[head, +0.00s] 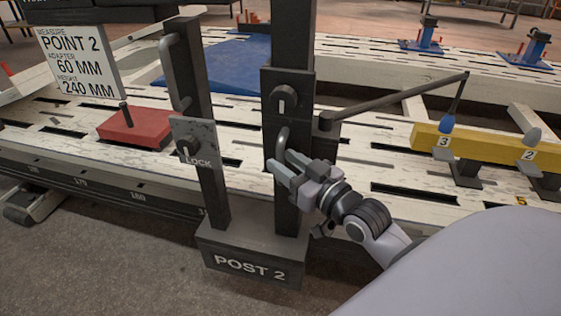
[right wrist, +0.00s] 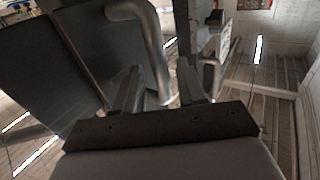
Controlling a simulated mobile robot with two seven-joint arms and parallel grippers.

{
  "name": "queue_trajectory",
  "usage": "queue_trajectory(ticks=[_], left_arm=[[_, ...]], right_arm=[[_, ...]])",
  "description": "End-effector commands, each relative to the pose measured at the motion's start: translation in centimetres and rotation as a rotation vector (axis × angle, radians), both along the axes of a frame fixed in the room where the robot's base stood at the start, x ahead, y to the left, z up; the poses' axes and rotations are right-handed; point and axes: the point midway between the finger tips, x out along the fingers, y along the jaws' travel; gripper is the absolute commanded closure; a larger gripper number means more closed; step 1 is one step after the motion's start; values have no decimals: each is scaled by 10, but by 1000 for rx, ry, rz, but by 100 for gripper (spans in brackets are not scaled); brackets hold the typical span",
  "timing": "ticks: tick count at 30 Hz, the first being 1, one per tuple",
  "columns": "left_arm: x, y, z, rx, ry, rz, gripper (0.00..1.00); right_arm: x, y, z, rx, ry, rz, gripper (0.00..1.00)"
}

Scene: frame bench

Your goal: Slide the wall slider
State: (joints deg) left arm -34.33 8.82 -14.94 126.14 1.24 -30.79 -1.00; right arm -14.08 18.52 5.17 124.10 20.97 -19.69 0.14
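In the right wrist view, a bent metal handle (right wrist: 150,45) runs down between the finger tips. My right gripper (head: 282,168) is at the lower end of the handle. Its fingers are apart, with the handle's end between or just beyond them; I cannot tell whether they touch it. My left gripper is not in view.
A plate marked LOCK (head: 195,140) is on the left upright. A jointed dark arm (head: 400,98) reaches right from the post over the slotted white bench (head: 375,160). A yellow bar (head: 480,148) with numbered tags lies right. A red block (head: 135,128) and a Point 2 sign (head: 78,60) are left.

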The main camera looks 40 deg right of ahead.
Motion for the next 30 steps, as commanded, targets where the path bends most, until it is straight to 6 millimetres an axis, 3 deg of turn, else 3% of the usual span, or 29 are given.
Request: queue_trajectory(ticks=[6, 17, 20, 21, 30], left_arm=[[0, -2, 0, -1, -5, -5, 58], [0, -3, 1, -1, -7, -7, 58], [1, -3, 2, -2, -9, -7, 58], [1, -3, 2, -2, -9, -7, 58], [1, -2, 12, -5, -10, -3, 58]], right_arm=[[16, 2, 0, -1, -1, 1, 60], [19, 3, -1, -1, 2, 0, 60], [19, 3, 0, -1, 1, 0, 86], [19, 3, 0, -1, 1, 0, 99], [19, 3, 9, -1, 1, 0, 100]])
